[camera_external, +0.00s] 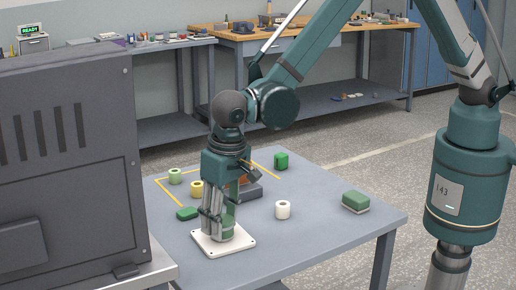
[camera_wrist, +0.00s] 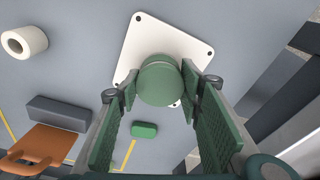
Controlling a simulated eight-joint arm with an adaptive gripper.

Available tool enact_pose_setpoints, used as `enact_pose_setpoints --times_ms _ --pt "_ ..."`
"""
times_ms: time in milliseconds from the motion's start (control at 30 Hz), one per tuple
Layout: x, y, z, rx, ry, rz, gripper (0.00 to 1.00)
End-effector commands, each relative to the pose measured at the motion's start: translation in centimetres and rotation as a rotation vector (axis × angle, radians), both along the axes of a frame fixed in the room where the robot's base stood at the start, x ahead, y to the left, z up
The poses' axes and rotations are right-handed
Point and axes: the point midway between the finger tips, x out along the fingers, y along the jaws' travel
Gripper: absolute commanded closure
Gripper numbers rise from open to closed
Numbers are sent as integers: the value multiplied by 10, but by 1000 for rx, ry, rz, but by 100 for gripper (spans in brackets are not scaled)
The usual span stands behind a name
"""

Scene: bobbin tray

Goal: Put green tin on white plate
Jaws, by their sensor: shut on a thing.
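The green tin (camera_wrist: 160,84) is round and sits between the fingers of my gripper (camera_wrist: 160,92) in the wrist view. The tin also shows low between the fingers in the external view (camera_external: 228,229). My gripper (camera_external: 222,224) points down and is shut on it. The white plate (camera_external: 207,242) is a flat square with dark dots at its corners, lying on the table. It also shows in the wrist view (camera_wrist: 143,36), behind the tin. The tin is over the plate, at or very near its surface; I cannot tell if it touches. The fingers hide part of the tin.
A white spool (camera_external: 283,209) stands right of the plate, and a green block (camera_external: 187,213) lies to its left. An orange piece (camera_wrist: 38,146) and a grey block (camera_wrist: 60,111) are nearby. A green-and-white block (camera_external: 356,202) lies at the right. A grey machine (camera_external: 70,160) stands left.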

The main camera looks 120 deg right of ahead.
Motion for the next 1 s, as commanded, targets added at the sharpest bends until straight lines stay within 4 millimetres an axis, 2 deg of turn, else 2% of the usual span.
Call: enact_pose_setpoints --times_ms 367,400,500,1000 --pt "0 0 -4 0 0 0 77" --pt "0 0 -3 0 0 0 58" --pt "0 0 -3 0 0 0 49" --pt "0 0 3 0 0 0 49"
